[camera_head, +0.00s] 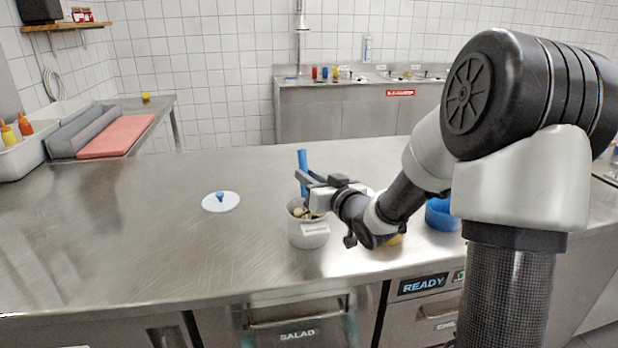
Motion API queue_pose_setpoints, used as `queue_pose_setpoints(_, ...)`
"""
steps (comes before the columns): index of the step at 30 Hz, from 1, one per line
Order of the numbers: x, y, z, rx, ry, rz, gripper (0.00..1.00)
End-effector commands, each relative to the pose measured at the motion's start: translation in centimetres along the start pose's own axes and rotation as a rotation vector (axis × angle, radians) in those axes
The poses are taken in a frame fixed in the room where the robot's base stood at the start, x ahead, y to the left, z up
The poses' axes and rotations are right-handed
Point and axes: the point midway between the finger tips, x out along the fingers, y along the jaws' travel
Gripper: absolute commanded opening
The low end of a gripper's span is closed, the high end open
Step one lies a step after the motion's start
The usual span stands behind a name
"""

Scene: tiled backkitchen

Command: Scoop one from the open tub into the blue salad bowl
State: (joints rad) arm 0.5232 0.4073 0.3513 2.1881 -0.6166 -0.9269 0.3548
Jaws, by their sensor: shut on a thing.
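The open tub (308,238) is a white container with a blank label on its front, standing on the steel counter. Small pale and dark pieces show at its mouth. My gripper (306,184) is over the tub's rim, shut on a blue handle (302,160) that stands nearly upright. The lower end of this tool is hidden by the gripper and tub, so I cannot tell what it carries. The blue salad bowl (442,214) stands to the right, partly hidden behind my arm. A white lid with a blue knob (221,201) lies on the counter left of the tub.
The steel counter (120,230) is clear at left and behind the tub. A yellow thing (393,240) shows under my wrist, mostly hidden. A red board (115,138) and a white bin with sauce bottles (22,150) are at far left. A READY label (423,285) marks the front.

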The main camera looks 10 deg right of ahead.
Motion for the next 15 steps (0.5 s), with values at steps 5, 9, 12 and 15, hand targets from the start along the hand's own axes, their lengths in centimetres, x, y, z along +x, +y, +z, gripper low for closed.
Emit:
queue_pose_setpoints(5,0.04,0.04,0.29,0.0,0.001,0.0,0.0)
queue_pose_setpoints(9,0.05,0.07,0.49,0.0,0.001,0.0,0.0)
queue_pose_setpoints(12,0.07,0.09,0.63,0.0,0.001,0.0,0.0)
queue_pose_setpoints(15,0.08,0.12,0.76,0.0,0.001,0.0,0.0)
